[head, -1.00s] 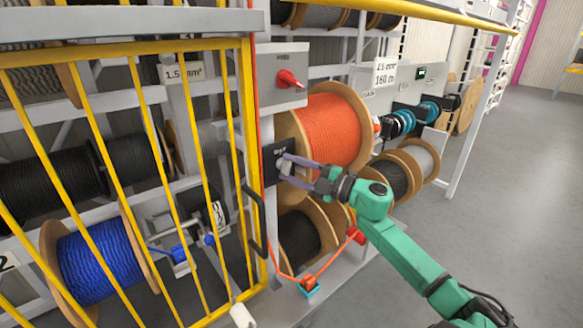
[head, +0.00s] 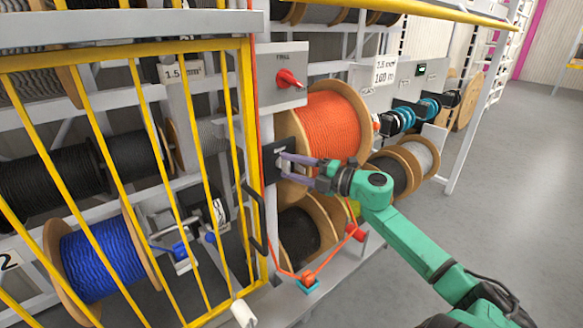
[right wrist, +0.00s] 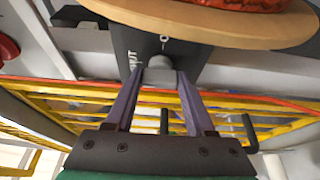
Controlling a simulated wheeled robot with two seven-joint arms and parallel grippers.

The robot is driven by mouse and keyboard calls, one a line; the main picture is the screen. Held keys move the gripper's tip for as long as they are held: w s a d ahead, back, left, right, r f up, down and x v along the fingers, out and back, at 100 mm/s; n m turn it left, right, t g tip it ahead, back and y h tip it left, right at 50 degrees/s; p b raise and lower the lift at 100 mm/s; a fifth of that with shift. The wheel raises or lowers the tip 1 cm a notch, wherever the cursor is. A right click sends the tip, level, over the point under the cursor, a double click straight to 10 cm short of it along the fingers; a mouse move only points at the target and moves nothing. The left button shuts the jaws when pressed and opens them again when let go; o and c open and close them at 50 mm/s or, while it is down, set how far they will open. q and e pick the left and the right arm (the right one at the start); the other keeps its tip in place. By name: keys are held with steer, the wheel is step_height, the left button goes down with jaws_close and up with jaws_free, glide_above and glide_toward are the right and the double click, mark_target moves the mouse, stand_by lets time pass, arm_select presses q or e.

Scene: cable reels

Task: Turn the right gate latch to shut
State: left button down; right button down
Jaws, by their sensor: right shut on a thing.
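The right gate latch is a small grey knob (right wrist: 158,76) on a dark plate (head: 277,158) with white lettering, fixed to the grey post at the right of the yellow barred gate (head: 246,130). My right gripper (head: 284,164) is at the plate. In the right wrist view its two purple fingers (right wrist: 157,92) stand on either side of the knob and are shut on it. The lettering on the plate is only partly readable, and I cannot tell exactly which way the knob points. My left gripper is not in view.
A large orange cable reel (head: 331,128) sits just right of the latch, close to my right gripper. A grey box with a red switch (head: 290,79) is above it. A black gate handle (head: 254,218) hangs below left. Open grey floor (head: 505,185) lies to the right.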

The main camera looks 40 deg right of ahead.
steer(key=shift+c, duration=1.3)
jaws_free()
steer(key=shift+f, duration=0.15)
steer(key=b+v, duration=0.4)
steer(key=v, duration=1)
steer(key=shift+s+d, duration=0.15)
steer(key=shift+s, duration=0.1)
